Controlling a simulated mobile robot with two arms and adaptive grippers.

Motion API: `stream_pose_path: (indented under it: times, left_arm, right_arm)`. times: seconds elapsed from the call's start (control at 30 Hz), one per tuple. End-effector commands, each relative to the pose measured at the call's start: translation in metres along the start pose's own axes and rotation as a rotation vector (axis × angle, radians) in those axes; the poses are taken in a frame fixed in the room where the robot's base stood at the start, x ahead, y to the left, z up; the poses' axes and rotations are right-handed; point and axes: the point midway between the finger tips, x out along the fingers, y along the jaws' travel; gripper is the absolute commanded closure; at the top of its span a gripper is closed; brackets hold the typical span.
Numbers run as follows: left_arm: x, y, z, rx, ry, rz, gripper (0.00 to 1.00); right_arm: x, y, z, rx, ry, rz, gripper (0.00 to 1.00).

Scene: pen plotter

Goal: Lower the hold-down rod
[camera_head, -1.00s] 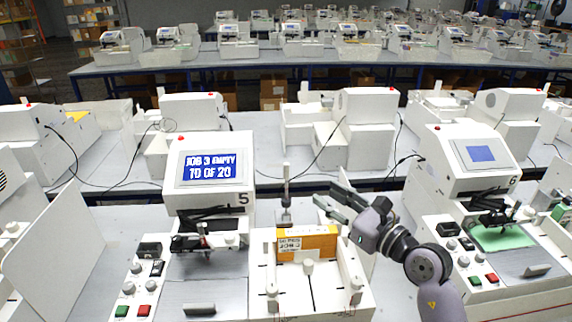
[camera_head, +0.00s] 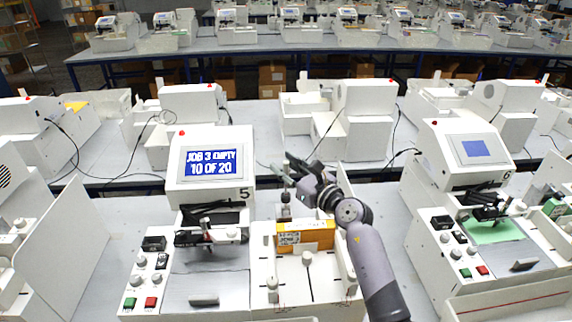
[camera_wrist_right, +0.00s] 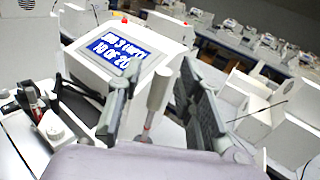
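The hold-down rod (camera_head: 286,211) stands upright behind the orange box (camera_head: 318,236) in the feeder tray of plotter 5; my gripper hides its upper part in the head view. In the right wrist view the pale rod (camera_wrist_right: 159,92) stands between my two fingers, with a gap on each side. My right gripper (camera_head: 280,167) is open at the top of the rod; its fingers also show spread in the wrist view (camera_wrist_right: 160,100). My left gripper is not in view.
Plotter 5 (camera_head: 211,135) stands left of the feeder, its screen reading "JOB 3 EMPTY 10 OF 20". Plotter 6 (camera_head: 462,150) is on the right. The feeder's white side walls (camera_head: 345,268) flank the box. A cable lies on the table behind.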

Motion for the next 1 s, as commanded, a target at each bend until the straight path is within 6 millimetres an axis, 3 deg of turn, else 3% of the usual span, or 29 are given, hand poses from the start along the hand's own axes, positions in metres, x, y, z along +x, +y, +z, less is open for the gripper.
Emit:
stream_pose_path:
  times: [0.23,0.73,1.0]
  left_arm:
    - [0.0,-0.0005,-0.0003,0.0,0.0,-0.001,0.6]
    - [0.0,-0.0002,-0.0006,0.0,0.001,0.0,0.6]
    - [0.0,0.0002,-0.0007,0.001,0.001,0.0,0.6]
  right_arm:
    - [0.0006,0.0001,0.0003,0.0,-0.001,0.0,0.67]
    - [0.0003,-0.0001,0.0003,0.001,-0.001,0.0,1.0]
    - [0.0002,-0.0001,0.0003,0.001,-0.001,0.0,1.0]
